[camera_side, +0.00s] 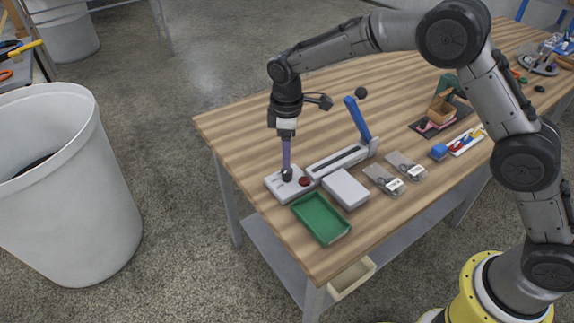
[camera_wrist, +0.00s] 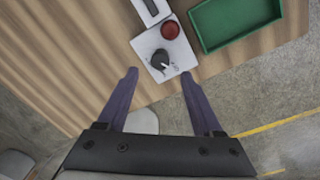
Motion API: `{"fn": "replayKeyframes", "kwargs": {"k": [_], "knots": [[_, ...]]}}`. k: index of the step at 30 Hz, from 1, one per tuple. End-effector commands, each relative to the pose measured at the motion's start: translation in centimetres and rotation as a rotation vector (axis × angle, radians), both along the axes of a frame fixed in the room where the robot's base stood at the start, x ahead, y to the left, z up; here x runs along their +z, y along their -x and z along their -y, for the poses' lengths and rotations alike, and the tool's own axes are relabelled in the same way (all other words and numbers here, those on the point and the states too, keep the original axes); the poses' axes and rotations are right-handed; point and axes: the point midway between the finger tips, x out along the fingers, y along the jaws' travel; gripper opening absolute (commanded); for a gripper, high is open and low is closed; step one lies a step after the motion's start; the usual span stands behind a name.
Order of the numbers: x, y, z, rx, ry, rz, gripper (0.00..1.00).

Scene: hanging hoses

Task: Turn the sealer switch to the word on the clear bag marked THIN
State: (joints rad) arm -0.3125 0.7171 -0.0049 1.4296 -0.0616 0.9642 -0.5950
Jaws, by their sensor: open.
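The sealer (camera_side: 340,161) stands on the table with its blue lever arm (camera_side: 357,120) raised. Its light control plate (camera_side: 272,184) at the left end carries the dark switch knob (camera_side: 287,175) and a red button (camera_side: 304,181). In the wrist view the knob (camera_wrist: 160,58) has a pale pointer toward the lower right, with small unreadable marks near it. Two clear bags, one left (camera_side: 383,179) and one right (camera_side: 406,166), lie right of the sealer; their label words are too small to read. My gripper (camera_side: 286,168) is open, pointing down at the knob; its purple fingertips (camera_wrist: 158,74) are spread either side.
A green tray (camera_side: 320,218) lies at the table's front edge, beside a grey block (camera_side: 346,189). A blue item (camera_side: 439,152) and a brown box (camera_side: 441,110) stand farther right. The table behind the sealer is mostly clear. A white bin (camera_side: 70,190) stands on the floor left.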

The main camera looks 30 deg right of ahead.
Motion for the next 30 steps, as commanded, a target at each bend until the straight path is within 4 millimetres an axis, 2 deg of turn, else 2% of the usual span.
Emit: {"fn": "replayKeyframes", "kwargs": {"k": [3, 9, 15, 22, 23, 30], "knots": [[-2.3, 0.0, 0.1, 0.000, 0.002, -0.004, 0.68], [-4.8, -0.2, 0.2, -0.001, 0.000, -0.003, 0.68], [-5.6, -0.3, 0.2, -0.001, 0.000, 0.000, 0.68], [-5.7, -0.3, 0.2, 0.000, 0.000, 0.000, 0.68], [-5.7, -0.3, 0.2, 0.000, 0.000, 0.000, 0.64], [-5.7, -0.3, 0.2, 0.000, 0.000, 0.000, 0.21]]}}
